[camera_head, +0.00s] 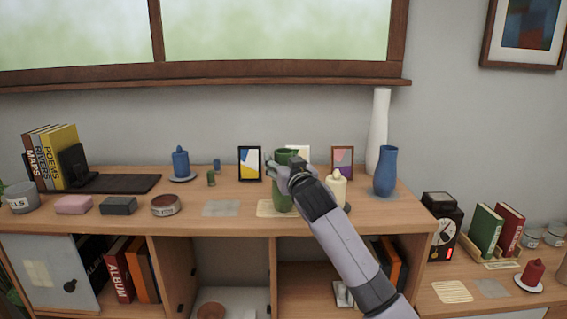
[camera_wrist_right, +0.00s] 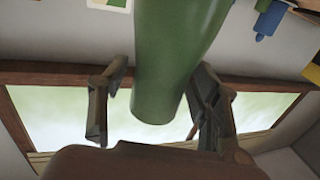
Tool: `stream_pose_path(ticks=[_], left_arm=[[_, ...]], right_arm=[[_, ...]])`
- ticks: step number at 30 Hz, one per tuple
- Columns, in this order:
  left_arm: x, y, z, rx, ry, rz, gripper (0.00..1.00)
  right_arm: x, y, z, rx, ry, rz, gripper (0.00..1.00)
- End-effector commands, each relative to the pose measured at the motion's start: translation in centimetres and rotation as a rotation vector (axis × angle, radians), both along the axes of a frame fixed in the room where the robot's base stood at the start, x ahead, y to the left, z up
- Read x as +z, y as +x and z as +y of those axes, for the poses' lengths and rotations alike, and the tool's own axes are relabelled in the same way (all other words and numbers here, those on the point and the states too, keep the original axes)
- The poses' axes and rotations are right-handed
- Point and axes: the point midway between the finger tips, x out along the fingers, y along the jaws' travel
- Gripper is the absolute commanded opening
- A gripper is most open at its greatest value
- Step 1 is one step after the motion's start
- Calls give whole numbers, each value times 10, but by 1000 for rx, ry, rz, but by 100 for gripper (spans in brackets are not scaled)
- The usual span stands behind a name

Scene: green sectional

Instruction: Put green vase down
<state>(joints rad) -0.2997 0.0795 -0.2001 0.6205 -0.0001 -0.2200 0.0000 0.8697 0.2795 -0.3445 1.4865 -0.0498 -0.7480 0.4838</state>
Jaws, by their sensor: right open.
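The green vase (camera_head: 282,199) is upright on the long wooden sideboard. Its base appears to be on a pale beige mat (camera_head: 265,209). My right gripper (camera_head: 285,172) is at the vase's upper part, with my arm coming in from the lower right and hiding part of it. In the right wrist view the vase (camera_wrist_right: 170,55) sits between the two fingers of the open right gripper (camera_wrist_right: 155,112), with a visible gap on the left. Whether the right finger touches it is hard to tell. My left gripper is not in view.
A cream candle (camera_head: 337,188) stands close right of the vase, and a blue vase (camera_head: 385,172) and tall white vase (camera_head: 378,135) beyond it. Small picture frames (camera_head: 249,163) stand behind. A bare grey mat (camera_head: 221,208) lies to the left, near a round tin (camera_head: 165,205).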

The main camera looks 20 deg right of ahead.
Motion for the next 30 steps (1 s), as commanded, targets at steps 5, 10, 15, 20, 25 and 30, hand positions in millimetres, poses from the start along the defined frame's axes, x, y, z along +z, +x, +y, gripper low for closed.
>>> stream_pose_path(ticks=[5, 10, 15, 20, 25, 30], left_arm=[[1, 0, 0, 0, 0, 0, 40], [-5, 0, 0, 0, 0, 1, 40], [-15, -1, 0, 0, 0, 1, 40], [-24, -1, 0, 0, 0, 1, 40], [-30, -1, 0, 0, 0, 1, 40], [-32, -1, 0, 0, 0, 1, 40]], right_arm=[[3, 0, 0, 0, 0, -1, 57], [1, -13, 1, 1, 1, -2, 57], [-1, -43, 1, 1, 0, -4, 57], [0, -75, 2, 2, 1, -4, 57], [1, -102, 2, 2, 0, -2, 57], [1, -117, 2, 1, 0, -1, 57]])
